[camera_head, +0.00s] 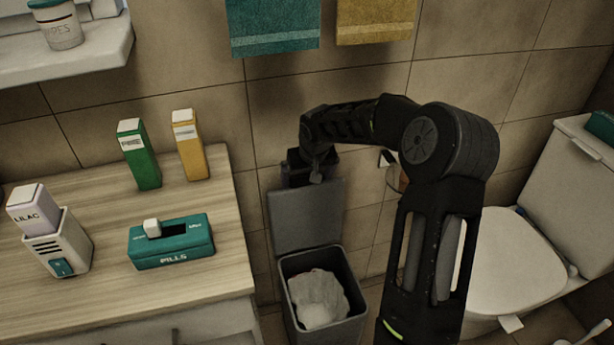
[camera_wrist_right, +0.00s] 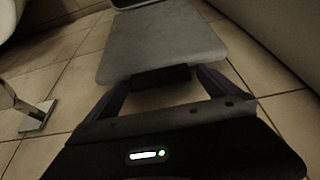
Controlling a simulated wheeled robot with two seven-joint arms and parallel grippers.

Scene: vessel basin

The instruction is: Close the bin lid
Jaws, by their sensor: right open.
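The bin (camera_head: 356,318) stands on the floor between the counter and the toilet, with crumpled white contents inside. Its grey lid (camera_head: 306,218) is open, standing up at the back of the bin. My right arm reaches over from the right, and my right gripper (camera_head: 312,168) is at the lid's upper edge, partly hidden. In the right wrist view the lid (camera_wrist_right: 160,42) lies ahead of my right gripper (camera_wrist_right: 161,80). Its fingers are apart, on either side of a dark piece at the lid's near edge. I cannot tell whether they touch. My left gripper is not in view.
The wooden counter (camera_head: 100,300) on the left holds a green box (camera_head: 139,156), a yellow box (camera_head: 191,146), a teal pills box (camera_head: 171,245) and a lilac dispenser (camera_head: 50,235). The toilet (camera_head: 510,260) stands on the right. Towels (camera_head: 274,25) hang above the bin.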

